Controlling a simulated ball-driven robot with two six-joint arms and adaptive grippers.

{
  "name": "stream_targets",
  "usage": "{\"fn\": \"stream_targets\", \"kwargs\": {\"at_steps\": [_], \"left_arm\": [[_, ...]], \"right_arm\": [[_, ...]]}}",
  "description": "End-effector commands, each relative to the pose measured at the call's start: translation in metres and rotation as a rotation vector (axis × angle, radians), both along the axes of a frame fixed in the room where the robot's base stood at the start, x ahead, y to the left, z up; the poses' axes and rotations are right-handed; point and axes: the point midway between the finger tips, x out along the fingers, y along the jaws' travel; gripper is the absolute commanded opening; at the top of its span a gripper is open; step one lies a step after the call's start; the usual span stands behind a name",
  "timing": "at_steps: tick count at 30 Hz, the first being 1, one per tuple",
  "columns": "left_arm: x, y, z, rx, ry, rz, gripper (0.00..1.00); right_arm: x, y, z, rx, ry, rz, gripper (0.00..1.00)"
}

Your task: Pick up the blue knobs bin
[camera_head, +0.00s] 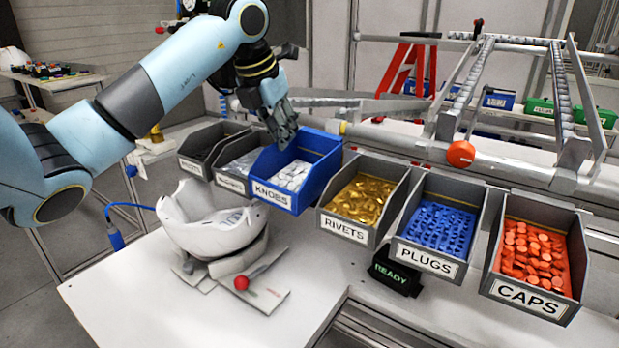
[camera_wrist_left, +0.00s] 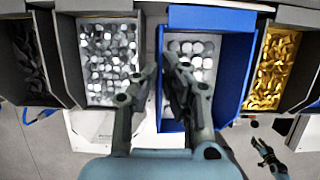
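The blue KNOBS bin (camera_head: 312,153) stands in the row of bins behind the helmet shell, holding pale round knobs (camera_head: 292,175). My left gripper (camera_head: 283,135) points down at its left rear part in the head view. In the left wrist view the gripper (camera_wrist_left: 159,72) is open, with a gap between its fingertips near the left wall of the blue bin (camera_wrist_left: 235,65). One finger shows over the inside of the bin, the other over its left side. I cannot tell whether they touch the wall. A small dark jointed shape, seemingly my right gripper (camera_wrist_left: 268,155), shows lower right in that view.
Grey bins stand close on both sides: one with grey parts (camera_wrist_left: 108,62) to the left, and RIVETS (camera_head: 345,228), PLUGS (camera_head: 427,262) and CAPS (camera_head: 528,302) to the right. A white helmet shell (camera_head: 212,228) sits in front. The white table's front middle is clear.

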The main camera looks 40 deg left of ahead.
Motion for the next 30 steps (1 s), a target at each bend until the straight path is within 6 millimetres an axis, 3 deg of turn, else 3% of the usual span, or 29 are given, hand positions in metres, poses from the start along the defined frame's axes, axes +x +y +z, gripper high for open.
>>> {"fn": "stream_targets", "kwargs": {"at_steps": [30], "left_arm": [[-0.068, -0.007, 0.001, 0.004, -0.001, -0.002, 0.0]], "right_arm": [[0.0, 0.001, 0.002, 0.001, 0.0, 0.0, 0.4]]}}
